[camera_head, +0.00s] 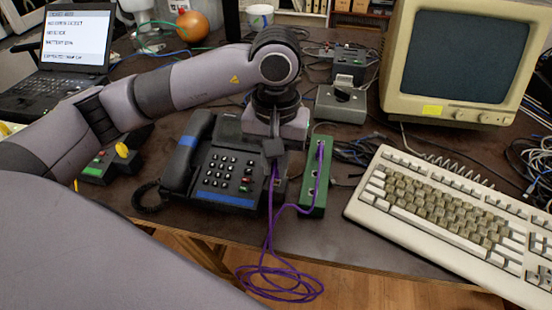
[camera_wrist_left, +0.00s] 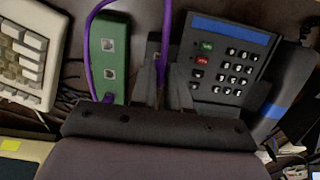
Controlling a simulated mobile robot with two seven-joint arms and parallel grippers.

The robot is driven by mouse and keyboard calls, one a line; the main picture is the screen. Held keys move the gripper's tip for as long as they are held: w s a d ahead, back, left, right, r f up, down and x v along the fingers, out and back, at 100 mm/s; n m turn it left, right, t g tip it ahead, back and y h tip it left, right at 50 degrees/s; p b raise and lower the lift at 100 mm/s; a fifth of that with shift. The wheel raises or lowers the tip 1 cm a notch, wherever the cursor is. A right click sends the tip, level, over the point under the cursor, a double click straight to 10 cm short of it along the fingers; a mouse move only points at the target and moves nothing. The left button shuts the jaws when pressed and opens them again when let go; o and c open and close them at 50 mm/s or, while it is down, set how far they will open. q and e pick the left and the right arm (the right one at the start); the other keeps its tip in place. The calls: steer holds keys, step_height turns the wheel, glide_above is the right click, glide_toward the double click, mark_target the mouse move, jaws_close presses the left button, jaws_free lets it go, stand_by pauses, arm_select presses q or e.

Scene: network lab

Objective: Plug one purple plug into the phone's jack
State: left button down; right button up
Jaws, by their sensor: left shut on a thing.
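The dark desk phone (camera_head: 232,172) sits near the table's front edge, its handset on the left; its keypad also shows in the wrist view (camera_wrist_left: 232,68). My left gripper (camera_head: 273,152) points down just beside the phone's right side, shut on one end of a purple cable; it also shows in the wrist view (camera_wrist_left: 165,80). The plug itself is mostly hidden between the fingers. The purple cable (camera_head: 268,235) hangs over the front edge in loops, and its other end runs to the green port box (camera_head: 310,200). I cannot tell whether the held plug touches the phone's jack.
A beige keyboard (camera_head: 440,215) and monitor (camera_head: 460,55) fill the right. A grey device with a knob (camera_head: 343,103) stands behind the green box. Dark cables lie beside the keyboard.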

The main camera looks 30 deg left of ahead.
arm_select(q)
steer(key=shift+f+b, duration=0.15)
steer(key=shift+b, duration=0.25)
stand_by(0.6)
steer(key=shift+f+b, duration=0.75)
steer(key=shift+b, duration=0.35)
stand_by(1.0)
steer(key=c, duration=1)
jaws_free()
steer(key=shift+c, duration=0.2)
steer(key=shift+r+p, duration=0.4)
steer(key=shift+r, duration=3.2)
